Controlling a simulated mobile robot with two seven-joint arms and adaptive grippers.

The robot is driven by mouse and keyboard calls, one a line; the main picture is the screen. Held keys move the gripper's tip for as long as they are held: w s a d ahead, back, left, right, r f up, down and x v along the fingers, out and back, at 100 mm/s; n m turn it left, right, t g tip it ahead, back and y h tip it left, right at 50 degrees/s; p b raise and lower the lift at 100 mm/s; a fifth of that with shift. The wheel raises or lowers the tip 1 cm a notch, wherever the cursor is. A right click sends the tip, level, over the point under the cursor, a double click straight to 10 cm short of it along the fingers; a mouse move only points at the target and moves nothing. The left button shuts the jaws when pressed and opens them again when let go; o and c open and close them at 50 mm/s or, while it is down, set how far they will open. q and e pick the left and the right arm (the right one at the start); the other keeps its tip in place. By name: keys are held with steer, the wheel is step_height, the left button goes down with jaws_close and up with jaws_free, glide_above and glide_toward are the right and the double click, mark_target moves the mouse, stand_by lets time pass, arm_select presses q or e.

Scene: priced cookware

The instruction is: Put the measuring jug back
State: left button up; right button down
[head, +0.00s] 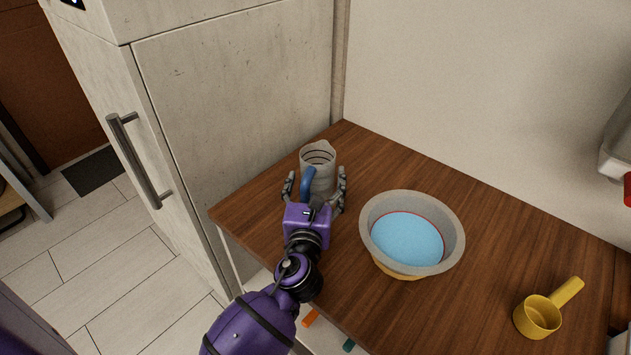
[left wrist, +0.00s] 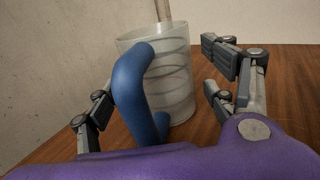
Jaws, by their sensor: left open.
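The measuring jug (head: 318,157) stands upright on the wooden counter near its back left corner. It is clear grey with a blue handle (head: 307,184) that faces my left gripper. My left gripper (head: 316,187) is open, with its fingers on either side of the jug. In the left wrist view the jug (left wrist: 172,75) stands between the spread fingers (left wrist: 165,105), and its blue handle (left wrist: 130,85) is close to the left finger. I cannot tell whether a finger touches the handle. My right gripper is not in view.
A grey bowl (head: 453,225) with a light blue inside stands just right of the gripper. A yellow scoop (head: 538,316) lies farther right on the counter (head: 480,300). A tall cabinet (head: 235,90) with a bar handle borders the counter's left side.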

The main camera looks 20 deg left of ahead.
arm_select(q)
steer(key=shift+r, duration=0.15)
steer(key=v, duration=1.1)
steer(key=shift+s+b, duration=0.1)
steer(key=shift+b, duration=0.25)
steer(key=shift+s+d+r, duration=0.1)
steer(key=shift+s+d, duration=0.05)
steer(key=shift+s, duration=0.25)
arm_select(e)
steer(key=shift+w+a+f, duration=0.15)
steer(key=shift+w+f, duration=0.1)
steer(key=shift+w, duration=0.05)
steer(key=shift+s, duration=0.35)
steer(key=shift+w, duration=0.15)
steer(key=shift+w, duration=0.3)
